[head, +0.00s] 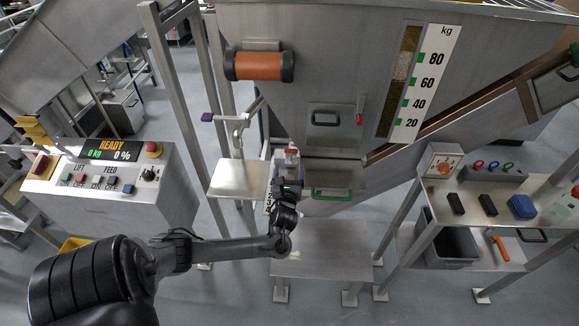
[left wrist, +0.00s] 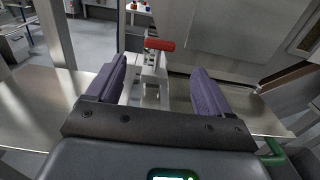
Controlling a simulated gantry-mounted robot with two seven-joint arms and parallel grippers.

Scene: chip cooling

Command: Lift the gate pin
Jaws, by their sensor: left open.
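The gate pin (left wrist: 159,44) has a red crossbar grip on a metal bracket. In the left wrist view it stands upright just ahead of my fingertips, roughly centred between them. In the head view a small part of its red grip (head: 292,152) shows beyond my left gripper (head: 288,172). In the left wrist view the purple fingers of the left gripper (left wrist: 160,72) are spread apart with nothing held. The lower part of the bracket is partly hidden by the gripper. My right gripper is not in view.
A large steel hopper with a kg scale (head: 415,90) stands behind. A green handle (head: 331,194) is right of the gripper. A control panel (head: 110,175) reading READY stands left, and a side table with tools (head: 470,235) right. A low steel platform (head: 320,262) lies below.

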